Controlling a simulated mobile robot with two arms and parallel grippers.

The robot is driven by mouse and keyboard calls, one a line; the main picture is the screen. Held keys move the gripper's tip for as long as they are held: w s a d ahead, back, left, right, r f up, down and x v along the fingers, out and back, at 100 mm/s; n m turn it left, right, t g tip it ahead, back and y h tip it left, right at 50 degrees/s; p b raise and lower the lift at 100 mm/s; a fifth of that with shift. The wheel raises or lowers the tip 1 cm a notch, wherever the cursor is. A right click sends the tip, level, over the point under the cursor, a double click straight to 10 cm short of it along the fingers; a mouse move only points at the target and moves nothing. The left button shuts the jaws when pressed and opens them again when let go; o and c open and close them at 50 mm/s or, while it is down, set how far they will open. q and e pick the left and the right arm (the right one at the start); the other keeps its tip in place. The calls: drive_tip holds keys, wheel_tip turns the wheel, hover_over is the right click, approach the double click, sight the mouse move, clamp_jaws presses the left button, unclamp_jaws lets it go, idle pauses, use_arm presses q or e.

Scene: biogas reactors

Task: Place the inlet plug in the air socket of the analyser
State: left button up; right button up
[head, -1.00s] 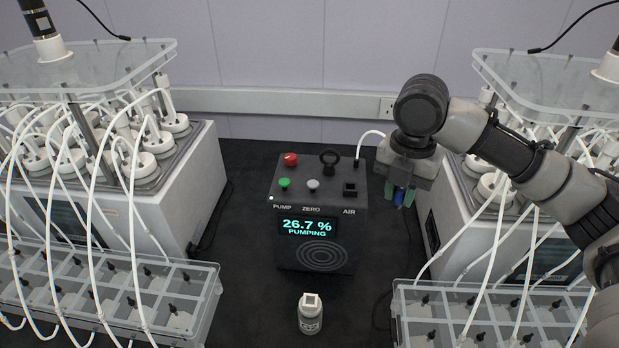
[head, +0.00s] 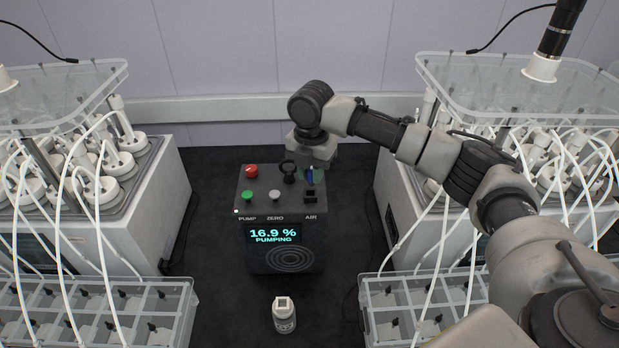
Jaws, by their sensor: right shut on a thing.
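The analyser (head: 285,234) is a dark box in the middle of the bench; its display reads 16.9 % and PUMPING. Its air socket (head: 310,193) is a small black block on the sloped top, above the AIR label. My right gripper (head: 311,179) is at the top right of the analyser, in the picture just above the air socket. It is shut, with blue and green showing at its fingers. The inlet plug is too small and covered to make out, so I cannot tell whether it touches the socket. My left gripper is not in view.
The top also bears a red button (head: 252,171), a green button (head: 247,195), a grey button (head: 275,196) and a black ring-shaped piece (head: 288,172). A white bottle (head: 284,318) stands in front. Reactor units with white tubes and clear racks (head: 95,312) flank both sides.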

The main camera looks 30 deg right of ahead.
sight(310, 185)
wheel_tip(310, 185, down, 4)
drive_tip(key=shift+w+r+p, duration=0.15)
drive_tip(key=shift+r+p, duration=0.1)
drive_tip(key=shift+p, duration=0.85)
drive_tip(key=shift+f, duration=0.4)
drive_tip(key=shift+a+f, duration=0.1)
drive_tip(key=o, duration=0.9)
wheel_tip(310, 185, up, 11)
drive_tip(key=b, duration=0.4)
drive_tip(key=shift+b, duration=0.4)
drive_tip(key=shift+r, duration=0.65)
